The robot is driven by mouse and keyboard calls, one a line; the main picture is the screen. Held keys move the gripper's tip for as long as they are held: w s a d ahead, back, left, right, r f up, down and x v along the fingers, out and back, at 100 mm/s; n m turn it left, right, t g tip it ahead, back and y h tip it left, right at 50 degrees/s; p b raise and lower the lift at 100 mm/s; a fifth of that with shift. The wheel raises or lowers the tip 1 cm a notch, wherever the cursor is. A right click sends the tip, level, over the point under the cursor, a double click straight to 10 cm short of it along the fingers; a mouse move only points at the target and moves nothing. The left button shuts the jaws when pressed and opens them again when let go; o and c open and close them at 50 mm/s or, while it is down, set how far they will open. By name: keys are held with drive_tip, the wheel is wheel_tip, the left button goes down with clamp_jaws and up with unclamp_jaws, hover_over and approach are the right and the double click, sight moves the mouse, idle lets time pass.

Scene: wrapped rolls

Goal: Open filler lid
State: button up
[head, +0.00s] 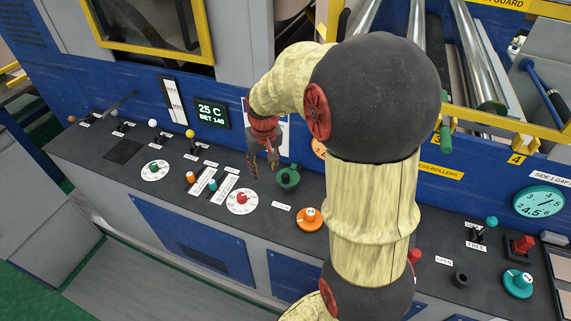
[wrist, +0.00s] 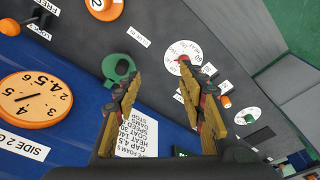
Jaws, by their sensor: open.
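A green round fitting (head: 288,178) with a raised, hooded part stands on the dark control panel (head: 130,185). My gripper (head: 263,172) hangs fingers down above the panel, just left of the green fitting in the head view. In the wrist view my gripper (wrist: 158,78) has its fingers spread with nothing between them. I cannot tell whether the lid is shut.
A red knob on a white dial (head: 242,201) is left of the green fitting. An orange knob (head: 310,218) is to its right. Sliders and small levers (head: 190,134) fill the panel's left. The blue machine wall (head: 225,150) with a display (head: 211,113) rises behind. My arm hides part of the panel.

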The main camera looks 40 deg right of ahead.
drive_tip(key=w+d+f+m+g+p, duration=0.1)
drive_tip(key=w+d+f+p, duration=0.2)
drive_tip(key=d+p, duration=0.25)
drive_tip(key=g+p, duration=0.1)
drive_tip(key=p, duration=0.3)
hover_over(286, 174)
drive_tip(key=shift+m+y, duration=0.3)
drive_tip(key=shift+m, duration=0.1)
wheel_tip(286, 174, down, 4)
drive_tip(key=shift+a+f, duration=0.15)
drive_tip(key=shift+f, duration=0.05)
wheel_tip(286, 174, down, 8)
drive_tip(key=shift+f+p, duration=0.1)
drive_tip(key=shift+p, duration=0.6)
drive_tip(key=c, duration=0.3)
clamp_jaws()
